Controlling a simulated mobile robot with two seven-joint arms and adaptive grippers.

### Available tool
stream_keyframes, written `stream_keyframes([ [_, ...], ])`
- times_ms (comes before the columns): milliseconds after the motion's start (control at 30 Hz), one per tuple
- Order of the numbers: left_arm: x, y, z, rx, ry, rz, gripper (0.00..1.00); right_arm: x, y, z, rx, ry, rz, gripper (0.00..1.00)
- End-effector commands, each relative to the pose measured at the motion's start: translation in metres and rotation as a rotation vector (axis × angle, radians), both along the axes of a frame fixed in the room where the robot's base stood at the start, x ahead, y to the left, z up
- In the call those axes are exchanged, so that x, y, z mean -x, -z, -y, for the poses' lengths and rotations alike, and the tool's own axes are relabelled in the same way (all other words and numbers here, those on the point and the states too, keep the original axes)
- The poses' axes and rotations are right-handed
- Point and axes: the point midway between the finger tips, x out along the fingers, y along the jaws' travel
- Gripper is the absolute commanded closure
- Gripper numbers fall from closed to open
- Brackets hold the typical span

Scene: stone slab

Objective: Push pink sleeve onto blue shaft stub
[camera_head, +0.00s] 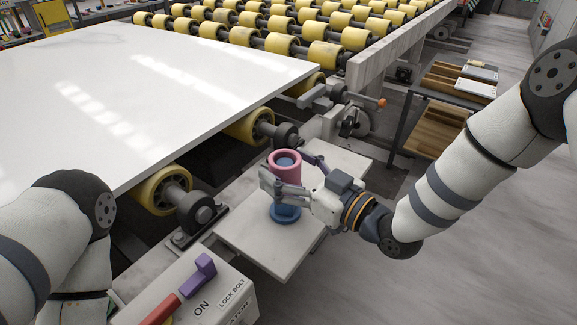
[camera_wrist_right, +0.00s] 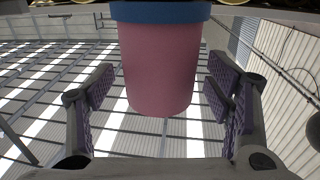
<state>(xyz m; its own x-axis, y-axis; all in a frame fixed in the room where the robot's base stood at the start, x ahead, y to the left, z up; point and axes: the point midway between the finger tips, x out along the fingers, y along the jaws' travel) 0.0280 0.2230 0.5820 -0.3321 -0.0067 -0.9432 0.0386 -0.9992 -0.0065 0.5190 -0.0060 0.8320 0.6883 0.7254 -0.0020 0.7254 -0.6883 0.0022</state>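The pink sleeve (camera_head: 285,157) stands upright around the blue shaft stub (camera_head: 285,214), whose top shows inside the sleeve's open upper end. In the right wrist view the pink sleeve (camera_wrist_right: 162,65) directly adjoins a wide blue band of the stub (camera_wrist_right: 160,12), with no gap visible between them. My right gripper (camera_head: 288,180) reaches in from the right, with its fingers on either side of the sleeve. In the wrist view that gripper (camera_wrist_right: 160,88) is open, with gaps beside the sleeve. My left arm shows at lower left; its gripper is out of view.
The stub stands on a pale plate (camera_head: 257,245) beside the roller conveyor. A large white slab (camera_head: 130,90) lies on yellow rollers at left. A control box (camera_head: 225,285) with purple and red levers stands in front. Open floor lies at right, near a wooden rack (camera_head: 440,115).

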Motion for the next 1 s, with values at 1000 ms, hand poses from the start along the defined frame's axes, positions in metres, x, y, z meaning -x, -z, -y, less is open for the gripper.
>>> stream_keyframes([
  [1000,0.0,0.0,0.0,0.0,0.0,0.0,0.49,0.083,-0.001,0.087,0.0,0.0,0.0,0.26],
])
